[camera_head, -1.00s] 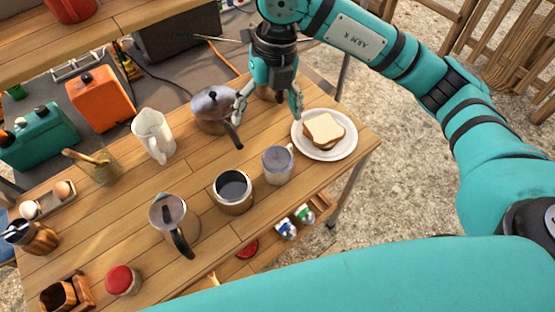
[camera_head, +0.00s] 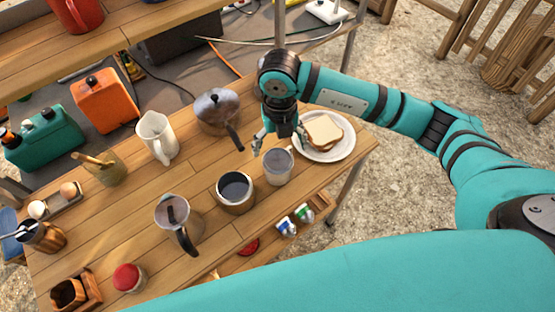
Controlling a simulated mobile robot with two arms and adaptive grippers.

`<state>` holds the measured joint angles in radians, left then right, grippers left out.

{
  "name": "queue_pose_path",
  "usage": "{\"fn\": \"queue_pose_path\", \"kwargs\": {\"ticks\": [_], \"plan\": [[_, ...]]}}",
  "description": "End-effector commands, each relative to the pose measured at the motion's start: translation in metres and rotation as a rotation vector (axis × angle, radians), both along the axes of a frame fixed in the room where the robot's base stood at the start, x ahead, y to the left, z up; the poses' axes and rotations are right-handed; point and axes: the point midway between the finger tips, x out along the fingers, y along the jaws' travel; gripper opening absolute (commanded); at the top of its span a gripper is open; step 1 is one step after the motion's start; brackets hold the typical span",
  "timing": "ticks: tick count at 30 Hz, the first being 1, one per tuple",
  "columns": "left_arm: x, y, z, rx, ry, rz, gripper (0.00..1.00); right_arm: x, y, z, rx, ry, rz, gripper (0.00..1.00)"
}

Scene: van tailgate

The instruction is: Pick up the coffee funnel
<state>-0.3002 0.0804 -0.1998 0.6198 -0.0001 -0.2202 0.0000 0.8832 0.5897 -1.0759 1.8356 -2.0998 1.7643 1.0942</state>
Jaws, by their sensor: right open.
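My right gripper (camera_head: 278,144) is open and empty. It points down over the grey metal cup-like vessel (camera_head: 278,169), with its fingertips near the far rim; I cannot tell whether they touch. No coffee funnel can be made out for certain; this vessel may hold it or be it. A round metal pot with dark contents (camera_head: 235,199) stands just left of the vessel. A metal pot with a black handle (camera_head: 172,213) is further left. My left gripper is not in view.
A white plate (camera_head: 335,155) with a sandwich (camera_head: 324,131) lies close right of the gripper. A kettle (camera_head: 214,112), a white pitcher (camera_head: 157,138) and a red-lidded jar (camera_head: 127,278) stand on the wooden table (camera_head: 120,215). Bare wood lies between the pots.

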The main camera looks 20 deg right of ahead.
Motion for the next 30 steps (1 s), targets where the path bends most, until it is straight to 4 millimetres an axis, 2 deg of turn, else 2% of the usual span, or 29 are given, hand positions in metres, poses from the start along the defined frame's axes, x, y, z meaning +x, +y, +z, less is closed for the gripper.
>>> {"fn": "queue_pose_path", "kwargs": {"ticks": [1,4,9,17,30], "plan": [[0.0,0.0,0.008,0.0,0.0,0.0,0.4,-0.003,0.002,-0.005,-0.001,0.006,0.001,0.92],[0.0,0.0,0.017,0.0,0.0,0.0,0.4,-0.004,0.006,-0.02,-0.001,0.007,0.0,0.92],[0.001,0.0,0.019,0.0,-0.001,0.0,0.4,-0.003,0.006,-0.04,0.0,0.003,0.0,0.92],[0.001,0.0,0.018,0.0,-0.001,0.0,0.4,-0.002,0.005,-0.042,0.0,0.001,0.001,0.9],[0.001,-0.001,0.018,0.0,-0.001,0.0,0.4,-0.002,0.005,-0.042,0.0,0.001,0.0,0.33]]}}
